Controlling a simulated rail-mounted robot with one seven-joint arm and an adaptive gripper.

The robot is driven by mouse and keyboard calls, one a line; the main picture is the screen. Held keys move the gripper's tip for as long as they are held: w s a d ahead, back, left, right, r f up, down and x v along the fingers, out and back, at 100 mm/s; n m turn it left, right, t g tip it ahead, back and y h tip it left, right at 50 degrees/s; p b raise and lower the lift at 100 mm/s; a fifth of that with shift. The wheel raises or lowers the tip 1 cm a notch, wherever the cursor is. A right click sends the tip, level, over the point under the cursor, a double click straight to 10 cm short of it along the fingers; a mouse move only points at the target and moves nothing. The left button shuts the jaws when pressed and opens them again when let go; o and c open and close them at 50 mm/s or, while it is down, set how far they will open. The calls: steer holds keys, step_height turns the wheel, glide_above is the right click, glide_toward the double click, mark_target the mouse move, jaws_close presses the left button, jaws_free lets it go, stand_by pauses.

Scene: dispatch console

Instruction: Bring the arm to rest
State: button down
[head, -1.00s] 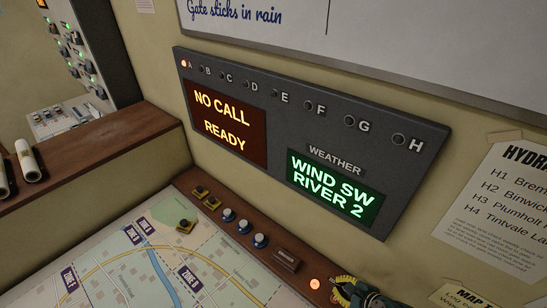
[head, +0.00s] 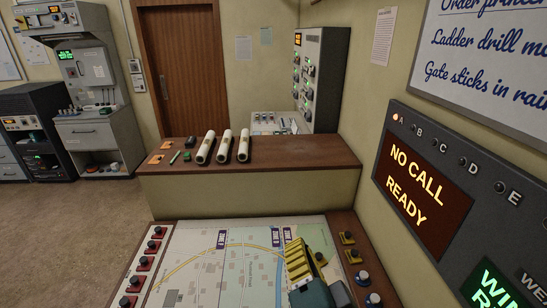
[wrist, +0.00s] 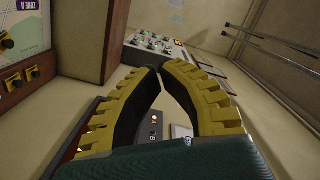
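My gripper (head: 293,243) shows in the head view, above the right part of the map table (head: 190,262). Its ridged yellow fingers point away toward the back. In the wrist view my gripper's fingers (wrist: 159,70) curve together and their tips meet, with a narrow gap lower down and nothing held between them. The wall display (head: 424,190) reads "NO CALL READY", and its lamp A (head: 396,116) is lit.
A brown-topped ledge (head: 300,156) with several white rolls (head: 224,146) stands behind the map table. Red-based buttons (head: 143,262) line the table's left edge; yellow buttons (head: 347,238) and blue-white knobs (head: 363,278) line its right. Open floor (head: 60,225) lies left.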

steer(key=s+r+n+t+h, duration=0.3)
steer(key=s+r+n+t, duration=0.2)
steer(key=s+r+n, duration=0.75)
step_height(320, 180, up, 15)
steer(key=w+m+p, duration=0.2)
steer(key=p, duration=1)
steer(key=shift+d+f, duration=0.15)
steer(key=shift+m, duration=0.25)
